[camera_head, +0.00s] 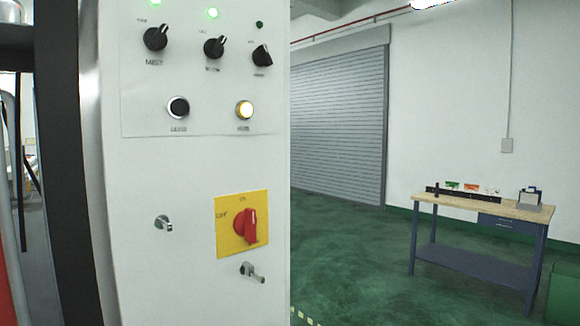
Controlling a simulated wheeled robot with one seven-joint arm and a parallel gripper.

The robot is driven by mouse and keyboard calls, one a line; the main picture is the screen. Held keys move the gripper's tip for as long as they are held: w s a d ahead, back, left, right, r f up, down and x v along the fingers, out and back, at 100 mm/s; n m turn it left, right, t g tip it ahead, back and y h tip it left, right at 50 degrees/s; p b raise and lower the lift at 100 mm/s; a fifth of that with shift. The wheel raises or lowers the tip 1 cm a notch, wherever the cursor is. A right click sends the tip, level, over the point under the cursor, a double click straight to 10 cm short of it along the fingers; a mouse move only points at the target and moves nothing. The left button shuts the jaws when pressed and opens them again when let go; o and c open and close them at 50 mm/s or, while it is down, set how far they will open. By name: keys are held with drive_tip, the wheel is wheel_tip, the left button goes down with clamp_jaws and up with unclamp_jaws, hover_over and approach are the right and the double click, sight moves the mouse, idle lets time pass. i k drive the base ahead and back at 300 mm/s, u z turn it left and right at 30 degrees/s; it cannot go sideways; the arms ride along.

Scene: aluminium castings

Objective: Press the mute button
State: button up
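A pale control cabinet (190,165) fills the left half of the view. The labels are too blurred to read surely, so I cannot tell for certain which one is the mute button. My gripper is not in view, and nothing touches either button.
Three black rotary knobs (214,46) sit above the buttons, with two green lamps lit. Below is a red rotary switch (246,226) on a yellow plate, between two metal latches. A workbench (480,206) stands at the right. Green floor (350,260) lies open beside the cabinet.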

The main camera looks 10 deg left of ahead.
sight(245, 110)
drive_tip(key=u, duration=1.25)
